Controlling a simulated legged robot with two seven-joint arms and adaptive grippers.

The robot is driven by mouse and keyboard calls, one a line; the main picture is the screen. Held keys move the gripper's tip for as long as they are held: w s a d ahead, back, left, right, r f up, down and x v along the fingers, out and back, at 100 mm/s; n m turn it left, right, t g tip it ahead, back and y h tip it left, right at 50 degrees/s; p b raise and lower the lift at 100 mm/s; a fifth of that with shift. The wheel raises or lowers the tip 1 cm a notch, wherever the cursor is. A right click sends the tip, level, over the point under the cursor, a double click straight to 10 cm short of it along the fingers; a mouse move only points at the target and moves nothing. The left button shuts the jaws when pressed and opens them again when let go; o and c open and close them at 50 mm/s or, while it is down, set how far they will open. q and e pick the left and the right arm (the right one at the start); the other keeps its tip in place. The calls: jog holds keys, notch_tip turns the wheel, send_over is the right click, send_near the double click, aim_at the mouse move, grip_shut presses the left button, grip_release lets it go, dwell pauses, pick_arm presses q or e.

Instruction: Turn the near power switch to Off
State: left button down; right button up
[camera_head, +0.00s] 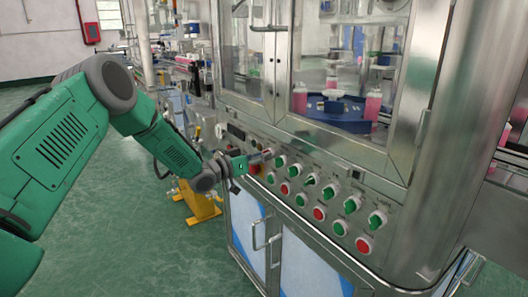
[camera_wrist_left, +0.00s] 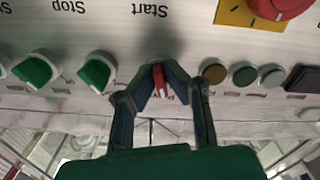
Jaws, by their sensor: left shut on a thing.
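The power switch (camera_wrist_left: 160,83) is a red knob on the pale control panel, in the middle of the wrist view. Its printed label is mostly hidden by my fingers. My left gripper (camera_wrist_left: 161,75) is shut on the red knob, with one finger on each side. In the head view my left gripper (camera_head: 263,157) is at the upper left part of the machine's sloped panel, and it largely hides the knob there. My right gripper is in neither view.
Green switches (camera_wrist_left: 97,73) and a red emergency button (camera_wrist_left: 275,8) are close to the gripper. Several green knobs (camera_head: 351,205) and red buttons (camera_head: 363,245) cover the panel (camera_head: 300,225). Glass doors (camera_head: 345,75) rise above. Green floor (camera_head: 120,220) is open at left.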

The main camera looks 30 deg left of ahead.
pick_arm(q)
jog(key=shift+a+r+n+p, duration=0.15)
jog(key=shift+n+p, duration=0.4)
jog(key=shift+n, duration=0.85)
jog(key=c, duration=1.7)
grip_release()
jog(key=shift+w, duration=0.1)
jog(key=shift+a, duration=0.1)
jog(key=v, duration=1.2)
jog(key=shift+f, duration=0.25)
